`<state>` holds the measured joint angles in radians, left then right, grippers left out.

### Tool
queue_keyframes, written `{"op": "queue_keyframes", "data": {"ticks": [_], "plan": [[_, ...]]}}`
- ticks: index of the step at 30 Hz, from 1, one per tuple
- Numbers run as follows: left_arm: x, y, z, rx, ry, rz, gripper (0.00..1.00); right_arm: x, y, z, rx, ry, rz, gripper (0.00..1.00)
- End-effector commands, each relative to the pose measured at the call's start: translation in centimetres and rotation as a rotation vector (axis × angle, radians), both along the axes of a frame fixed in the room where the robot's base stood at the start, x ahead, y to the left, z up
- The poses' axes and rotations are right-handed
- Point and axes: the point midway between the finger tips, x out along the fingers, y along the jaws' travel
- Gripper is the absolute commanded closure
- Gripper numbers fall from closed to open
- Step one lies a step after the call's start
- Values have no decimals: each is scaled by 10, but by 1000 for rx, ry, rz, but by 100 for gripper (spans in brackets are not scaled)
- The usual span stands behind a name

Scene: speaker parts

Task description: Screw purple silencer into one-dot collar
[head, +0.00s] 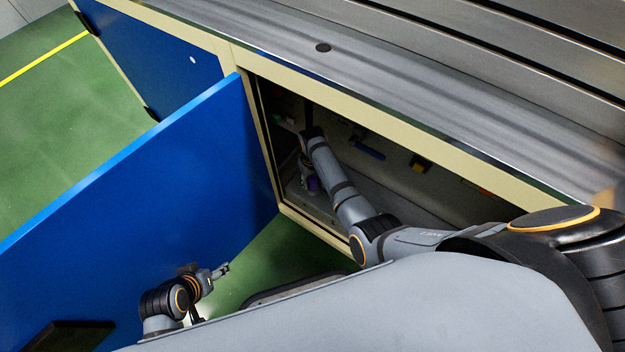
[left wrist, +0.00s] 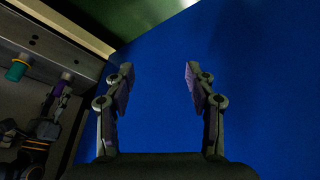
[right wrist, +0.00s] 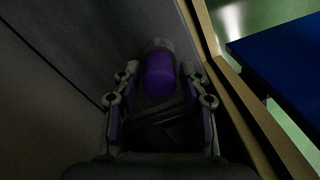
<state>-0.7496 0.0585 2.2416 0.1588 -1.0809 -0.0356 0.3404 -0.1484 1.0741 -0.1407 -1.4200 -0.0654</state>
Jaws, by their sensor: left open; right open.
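The purple silencer (right wrist: 160,76) is a short cylinder with a grey end, between the fingers of my right gripper (right wrist: 161,82) in the right wrist view. The fingers stand open on both sides of it; contact cannot be told. In the head view the silencer (head: 313,183) is a small purple patch low inside the cabinet, beside my right gripper. It also shows dimly at the left of the left wrist view (left wrist: 66,77). The one-dot collar cannot be made out for certain. My left gripper (head: 222,270) is open and empty outside the cabinet, facing the blue door (left wrist: 160,110).
The cabinet's cream frame (head: 262,140) surrounds the dark opening my right arm reaches through. The open blue door (head: 150,190) stands to the left. A blue piece (head: 368,149) and a yellow piece (head: 420,164) are deeper inside.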

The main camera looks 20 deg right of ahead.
Motion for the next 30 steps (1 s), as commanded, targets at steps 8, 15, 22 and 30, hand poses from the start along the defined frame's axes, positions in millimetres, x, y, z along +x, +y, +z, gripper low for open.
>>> {"op": "queue_keyframes", "data": {"ticks": [8, 15, 22, 30], "plan": [[0, 0, 0, 0, 0, 0, 44, 0, 0, 0, -1, 0, 359, 57], [0, 0, 0, 0, 0, 0, 44, 0, -1, 0, 0, -1, 858, 57], [0, 0, 0, 0, 0, 0, 44, 0, -1, 0, 0, -1, 1052, 57], [0, 0, 0, 0, 0, 0, 44, 0, -1, 0, 0, -1, 1050, 75]]}}
